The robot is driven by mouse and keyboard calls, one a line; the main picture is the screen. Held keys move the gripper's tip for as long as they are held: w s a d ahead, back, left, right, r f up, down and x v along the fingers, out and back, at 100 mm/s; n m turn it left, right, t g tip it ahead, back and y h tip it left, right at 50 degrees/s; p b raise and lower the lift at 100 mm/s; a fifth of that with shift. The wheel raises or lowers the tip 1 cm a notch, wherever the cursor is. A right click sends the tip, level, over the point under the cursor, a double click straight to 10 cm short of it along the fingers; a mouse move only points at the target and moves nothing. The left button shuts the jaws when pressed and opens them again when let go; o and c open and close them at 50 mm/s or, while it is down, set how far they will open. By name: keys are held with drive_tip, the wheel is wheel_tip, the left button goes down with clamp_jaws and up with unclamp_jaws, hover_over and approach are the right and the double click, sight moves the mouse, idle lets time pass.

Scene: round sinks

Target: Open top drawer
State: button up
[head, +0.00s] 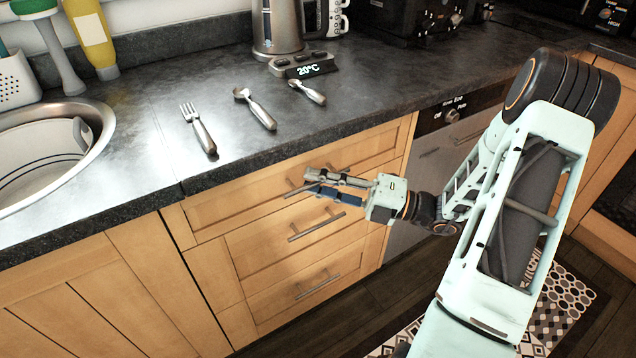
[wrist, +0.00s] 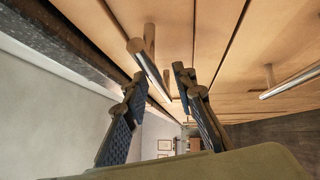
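The top drawer (head: 245,197) is a light wood front just under the dark worktop and looks flush with the cabinet. Its metal bar handle (head: 294,192) is partly hidden by my gripper (head: 308,182) in the head view. In the wrist view the handle (wrist: 148,62) runs between the two fingers of my gripper (wrist: 158,80), with a finger on each side. The fingers are apart, and I see no clear contact with the bar. How deep the bar sits between them is hard to tell.
Below are a second drawer with a bar handle (head: 317,226) and a third with another handle (head: 318,286). A fork (head: 199,130) and two spoons lie on the worktop (head: 150,110), near a kettle (head: 277,28) and a round sink (head: 100,125). A patterned mat (head: 560,310) lies on the floor.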

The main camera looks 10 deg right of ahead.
drive_tip(key=shift+c, duration=0.4)
clamp_jaws()
drive_tip(key=shift+s, duration=0.1)
